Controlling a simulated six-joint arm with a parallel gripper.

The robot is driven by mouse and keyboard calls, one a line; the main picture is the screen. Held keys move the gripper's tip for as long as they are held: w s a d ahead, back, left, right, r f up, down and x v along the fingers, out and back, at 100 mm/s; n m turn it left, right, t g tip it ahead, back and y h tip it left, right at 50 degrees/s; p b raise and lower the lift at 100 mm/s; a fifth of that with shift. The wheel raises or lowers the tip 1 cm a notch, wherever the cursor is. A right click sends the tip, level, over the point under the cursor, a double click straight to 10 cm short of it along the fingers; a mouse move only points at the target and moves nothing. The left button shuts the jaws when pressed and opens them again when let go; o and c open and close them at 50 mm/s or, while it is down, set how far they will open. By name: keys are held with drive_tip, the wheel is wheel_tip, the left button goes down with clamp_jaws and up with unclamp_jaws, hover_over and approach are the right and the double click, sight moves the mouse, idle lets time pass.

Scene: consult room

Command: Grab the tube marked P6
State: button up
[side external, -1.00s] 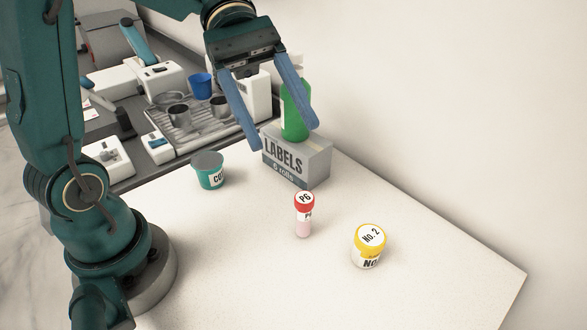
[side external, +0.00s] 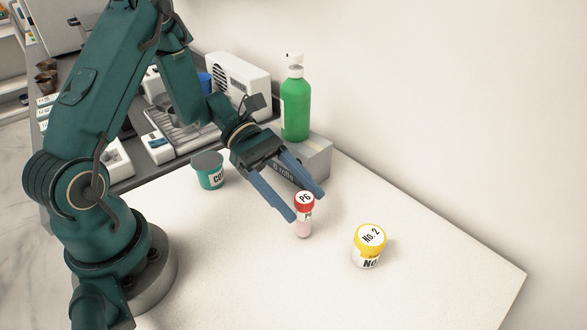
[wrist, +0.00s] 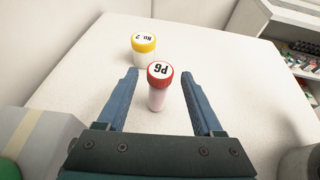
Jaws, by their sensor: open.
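The P6 tube (side external: 304,223) stands upright on the white table, with a red cap, a white P6 label on top and a pink lower part. My gripper (side external: 308,206) is open, with its two blue fingers reaching down to either side of the tube at about cap height. In the wrist view the tube (wrist: 158,88) stands between the open fingers (wrist: 160,86), with a gap visible on each side. The fingers do not appear to press on it.
A yellow-capped No. 2 jar (side external: 368,247) stands to the right of the tube. A teal cup (side external: 208,172) stands to the left. The table's front right is clear.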

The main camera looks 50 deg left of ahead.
sight(310, 218)
drive_tip(key=shift+f, duration=0.85)
drive_tip(key=shift+d+f, duration=0.15)
drive_tip(key=shift+d, duration=0.1)
drive_tip(key=shift+x, duration=2.3)
clamp_jaws()
